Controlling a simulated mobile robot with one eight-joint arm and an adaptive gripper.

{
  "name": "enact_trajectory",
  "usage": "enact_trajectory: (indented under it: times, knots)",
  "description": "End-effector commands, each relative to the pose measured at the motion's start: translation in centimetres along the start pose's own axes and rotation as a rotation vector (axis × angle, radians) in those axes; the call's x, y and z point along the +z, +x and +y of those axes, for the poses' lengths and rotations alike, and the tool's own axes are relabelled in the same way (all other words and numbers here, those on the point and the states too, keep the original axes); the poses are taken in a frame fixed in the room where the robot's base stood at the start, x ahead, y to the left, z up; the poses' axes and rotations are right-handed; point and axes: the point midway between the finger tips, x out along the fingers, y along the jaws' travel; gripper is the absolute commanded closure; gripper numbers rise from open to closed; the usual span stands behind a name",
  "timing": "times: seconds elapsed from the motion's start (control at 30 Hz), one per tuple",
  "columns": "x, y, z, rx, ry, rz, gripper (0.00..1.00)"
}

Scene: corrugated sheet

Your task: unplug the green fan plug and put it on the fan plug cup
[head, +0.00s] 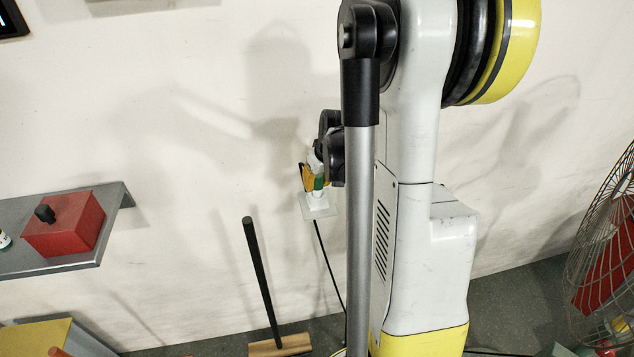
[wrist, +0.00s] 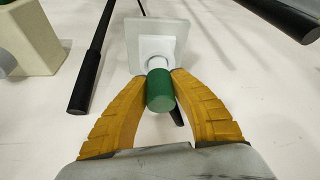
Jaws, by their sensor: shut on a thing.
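The green fan plug (wrist: 160,92) is between the yellow finger pads of my gripper (wrist: 161,80), which is shut on it. Its far end meets the white wall socket (wrist: 143,27), and I cannot tell whether it is fully seated. In the head view my gripper (head: 312,177) is at the wall beside my arm, with the green plug (head: 319,183) just above the white socket plate (head: 317,206). I cannot pick out the fan plug cup for certain.
A grey shelf (head: 60,264) at left holds a red box (head: 65,226) with a black knob. A wire-caged fan (head: 605,255) stands at far right. A black cable (head: 328,265) hangs below the socket.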

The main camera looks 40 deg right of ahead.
Motion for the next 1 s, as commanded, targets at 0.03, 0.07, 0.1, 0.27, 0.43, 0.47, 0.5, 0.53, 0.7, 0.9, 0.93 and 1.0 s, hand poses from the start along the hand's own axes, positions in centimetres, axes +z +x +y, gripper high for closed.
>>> enact_trajectory:
  times: [0.03, 0.07, 0.1, 0.27, 0.43, 0.47, 0.5, 0.53, 0.7, 0.9, 0.93, 1.0]
  knots:
    - [0.1, 0.2, 0.0, 0.0, 0.0, 0.0, 1.0]
    - [0.1, 0.3, 0.0, 0.0, 0.0, 0.0, 1.0]
    - [0.1, 0.4, 0.0, 0.0, 0.0, 0.0, 1.0]
    - [0.3, 0.8, 0.0, 0.0, 0.0, 0.0, 1.0]
    - [0.5, 1.1, 0.0, 0.0, 0.0, 0.0, 1.0]
    - [0.5, 1.2, 0.0, 0.0, 0.0, 0.0, 1.0]
    - [0.5, 1.3, 0.0, 0.0, 0.0, 0.0, 1.0]
    - [0.6, 1.4, 0.0, 0.0, 0.0, 0.0, 1.0]
    - [0.6, 1.5, 0.0, 0.0, 0.0, 0.0, 0.58]
    - [0.6, 1.5, 0.0, 0.0, 0.0, 0.0, 0.51]
    - [0.6, 1.5, 0.0, 0.0, 0.0, 0.0, 0.51]
    - [0.6, 1.5, 0.0, 0.0, 0.0, 0.0, 0.51]
